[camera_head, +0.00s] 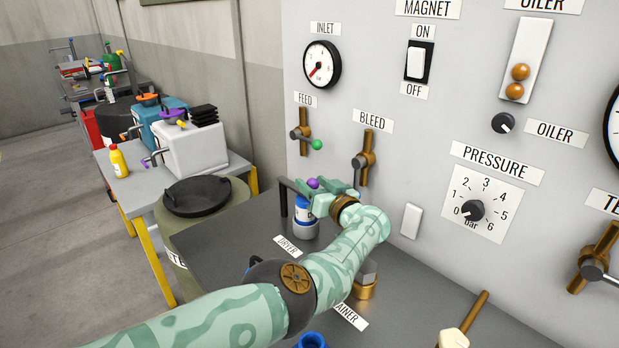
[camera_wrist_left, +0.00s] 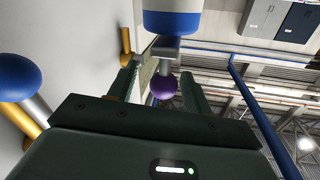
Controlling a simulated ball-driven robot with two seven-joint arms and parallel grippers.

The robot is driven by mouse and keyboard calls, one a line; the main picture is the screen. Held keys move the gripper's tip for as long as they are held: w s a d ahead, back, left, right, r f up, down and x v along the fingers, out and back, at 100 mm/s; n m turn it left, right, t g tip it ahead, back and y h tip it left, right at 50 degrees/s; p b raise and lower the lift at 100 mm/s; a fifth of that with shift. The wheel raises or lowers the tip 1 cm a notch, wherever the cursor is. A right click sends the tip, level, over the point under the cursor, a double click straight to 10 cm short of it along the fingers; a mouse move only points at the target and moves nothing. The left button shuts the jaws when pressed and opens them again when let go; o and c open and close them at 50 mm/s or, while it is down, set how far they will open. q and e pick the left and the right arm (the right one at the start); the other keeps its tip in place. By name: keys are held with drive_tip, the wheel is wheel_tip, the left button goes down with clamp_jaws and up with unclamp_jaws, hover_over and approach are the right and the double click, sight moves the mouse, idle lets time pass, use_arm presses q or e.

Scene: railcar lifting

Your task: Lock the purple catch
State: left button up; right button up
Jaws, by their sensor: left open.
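The purple catch shows as a small purple ball knob (camera_head: 313,183) at the top of the blue and white dryer (camera_head: 305,212), close to the grey panel. In the left wrist view the purple knob (camera_wrist_left: 164,87) sits between the two fingers, on a short grey stem below the blue and white body. My left gripper (camera_head: 318,188) is open around the knob, with a finger on either side of it. I cannot tell whether either finger touches it. The rest of the catch is partly hidden by the gripper. My right gripper is not in view.
The panel carries the FEED valve (camera_head: 304,132), the BLEED valve (camera_head: 364,158) and the pressure dial (camera_head: 472,210). A dark post (camera_head: 283,202) stands left of the dryer. A blue ball lever (camera_wrist_left: 16,78) shows in the wrist view.

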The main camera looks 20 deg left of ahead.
use_arm(q)
drive_tip(key=v, duration=0.1)
drive_tip(key=p+v, duration=0.1)
drive_tip(key=v, duration=0.1)
drive_tip(key=p+v, duration=0.1)
drive_tip(key=shift+s+d+r, duration=0.25)
drive_tip(key=shift+r, duration=0.1)
drive_tip(key=shift+s+d+f, duration=0.25)
drive_tip(key=shift+d+f, duration=0.05)
drive_tip(key=shift+d, duration=0.05)
